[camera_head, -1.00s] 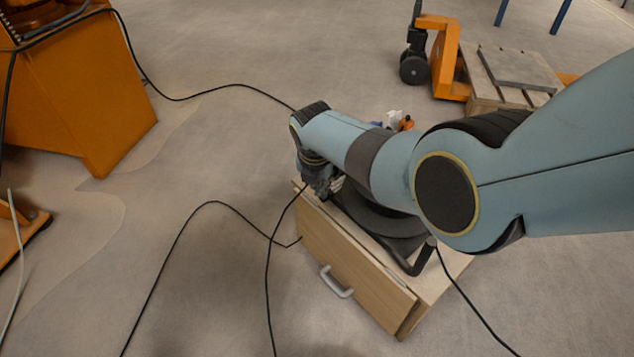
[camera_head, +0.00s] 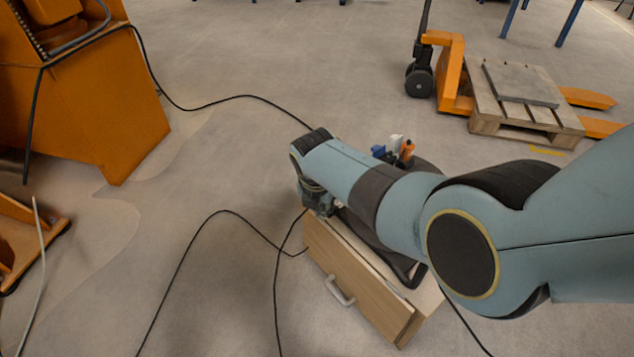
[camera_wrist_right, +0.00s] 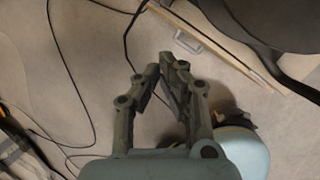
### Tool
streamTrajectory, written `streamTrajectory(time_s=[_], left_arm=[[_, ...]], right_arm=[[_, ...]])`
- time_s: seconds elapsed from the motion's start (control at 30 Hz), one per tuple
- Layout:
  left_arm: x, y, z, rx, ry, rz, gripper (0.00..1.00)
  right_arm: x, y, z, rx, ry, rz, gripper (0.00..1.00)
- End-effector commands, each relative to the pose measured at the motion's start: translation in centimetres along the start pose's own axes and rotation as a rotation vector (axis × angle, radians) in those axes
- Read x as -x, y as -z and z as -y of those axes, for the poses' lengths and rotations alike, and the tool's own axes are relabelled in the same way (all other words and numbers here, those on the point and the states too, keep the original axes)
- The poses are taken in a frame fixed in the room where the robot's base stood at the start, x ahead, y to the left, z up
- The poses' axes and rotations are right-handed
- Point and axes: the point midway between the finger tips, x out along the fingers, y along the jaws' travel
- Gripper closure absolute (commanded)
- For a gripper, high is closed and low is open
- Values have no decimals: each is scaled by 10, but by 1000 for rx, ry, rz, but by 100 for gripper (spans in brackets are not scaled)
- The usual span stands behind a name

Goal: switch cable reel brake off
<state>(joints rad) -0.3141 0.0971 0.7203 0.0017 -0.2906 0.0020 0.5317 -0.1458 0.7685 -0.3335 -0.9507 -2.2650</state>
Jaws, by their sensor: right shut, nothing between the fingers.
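The cable reel appears as a dark round body (camera_head: 362,228) on top of a wooden drawer cabinet (camera_head: 355,285); my right arm hides most of it in the head view. A black bent handle (camera_head: 412,275) shows below the arm. In the right wrist view the dark round body (camera_wrist_right: 275,22) fills the upper right corner. I cannot make out the brake. My right gripper (camera_head: 318,207) is over the cabinet's left end, partly hidden by its own wrist. In the wrist view its fingers (camera_wrist_right: 163,68) are shut and empty, apart from the dark body. My left gripper is not in view.
Black cables (camera_head: 180,262) run over the floor. An orange cabinet (camera_head: 90,100) stands at upper left. An orange pallet truck (camera_head: 452,72) with a wooden pallet (camera_head: 485,125) is at upper right. Small blue, white and orange items (camera_head: 405,150) show behind my arm. Floor at left centre is mostly open.

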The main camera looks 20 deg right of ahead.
Motion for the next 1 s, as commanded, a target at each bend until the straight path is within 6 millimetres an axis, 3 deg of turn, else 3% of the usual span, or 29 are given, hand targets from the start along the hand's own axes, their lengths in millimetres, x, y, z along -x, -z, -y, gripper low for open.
streamTrajectory(time_s=[0.03,0.1,0.3,0.9,1.0], left_arm=[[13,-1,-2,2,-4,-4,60],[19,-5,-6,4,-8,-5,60],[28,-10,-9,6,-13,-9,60],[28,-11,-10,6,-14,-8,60],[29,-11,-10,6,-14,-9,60]], right_arm=[[19,-3,-1,0,-3,3,100],[30,-2,-1,0,-2,2,100],[47,0,0,0,1,0,100],[48,2,1,1,2,-2,100],[44,10,8,3,12,-13,100]])
